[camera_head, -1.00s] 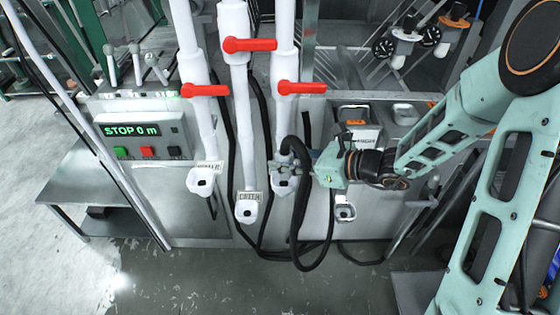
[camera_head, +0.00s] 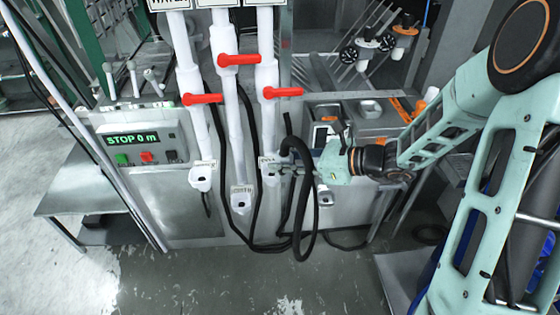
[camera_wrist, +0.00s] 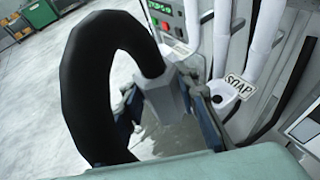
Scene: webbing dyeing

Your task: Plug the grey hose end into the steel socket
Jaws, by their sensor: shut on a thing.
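My gripper (camera_head: 297,170) is shut on the grey hose end (camera_wrist: 166,92), a grey block-like fitting at the end of a thick black hose (camera_wrist: 95,75). The hose arches up from the fitting and hangs in a loop below my gripper in the head view (camera_head: 314,215). Just left of my gripper is the outlet marked SOAP (camera_head: 269,178), a pale cup-like fitting; it also shows in the wrist view (camera_wrist: 222,98), to the right of the hose end and apart from it. I cannot tell which fitting is the steel socket.
Two similar outlets, the left one (camera_head: 201,180) and the middle one (camera_head: 242,200), sit at the ends of white pipes with red handles (camera_head: 238,60). Another pale fitting (camera_head: 325,199) sits below my gripper. A control box (camera_head: 140,145) reads STOP 0 m. The floor in front is clear.

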